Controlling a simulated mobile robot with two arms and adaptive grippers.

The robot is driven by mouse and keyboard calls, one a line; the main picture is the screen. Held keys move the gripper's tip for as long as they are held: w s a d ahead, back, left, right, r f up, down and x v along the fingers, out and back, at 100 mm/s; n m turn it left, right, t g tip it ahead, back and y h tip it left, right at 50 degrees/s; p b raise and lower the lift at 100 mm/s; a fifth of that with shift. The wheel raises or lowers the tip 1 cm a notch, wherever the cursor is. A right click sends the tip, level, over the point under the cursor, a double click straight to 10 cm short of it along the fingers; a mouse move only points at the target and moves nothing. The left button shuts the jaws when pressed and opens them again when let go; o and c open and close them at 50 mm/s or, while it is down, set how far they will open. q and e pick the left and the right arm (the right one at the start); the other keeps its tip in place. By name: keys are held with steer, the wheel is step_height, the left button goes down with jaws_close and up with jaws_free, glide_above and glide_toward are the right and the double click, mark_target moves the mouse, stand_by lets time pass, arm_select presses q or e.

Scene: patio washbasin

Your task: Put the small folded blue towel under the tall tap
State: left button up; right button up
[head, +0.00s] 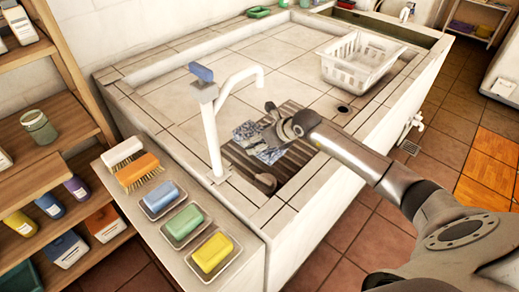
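The small folded blue towel (247,133) has a blue and white pattern and lies on a dark slatted mat (303,156) in the basin. The tall tap (211,128) is white with a blue handle, and its spout reaches out above the towel's area. My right gripper (270,121) is low over the towel's right side and covers part of it. Its fingers look spread, with one tip standing clear of the cloth. Whether it touches the towel is hard to tell. My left gripper is out of view.
A white basket (357,62) stands at the basin's back right, near a drain (344,109). A brown lump (265,182) lies on the mat's front. A brush (139,172) and blue, green and yellow soaps (212,252) line the front left ledge. The tiled basin middle is clear.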

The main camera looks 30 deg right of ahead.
step_height(320, 180, down, 3)
steer(key=shift+f+b, duration=0.15)
steer(key=shift+b, duration=0.55)
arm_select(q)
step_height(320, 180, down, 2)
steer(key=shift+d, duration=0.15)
arm_select(e)
steer(key=shift+w, duration=0.1)
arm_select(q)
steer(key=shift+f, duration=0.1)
arm_select(e)
steer(key=shift+f+b, duration=0.45)
steer(key=shift+f, duration=0.1)
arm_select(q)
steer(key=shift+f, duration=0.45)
arm_select(e)
steer(key=o, duration=1.2)
steer(key=shift+r+p, duration=0.3)
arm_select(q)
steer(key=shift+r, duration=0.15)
arm_select(e)
steer(key=v, duration=1.2)
steer(key=shift+r, duration=0.35)
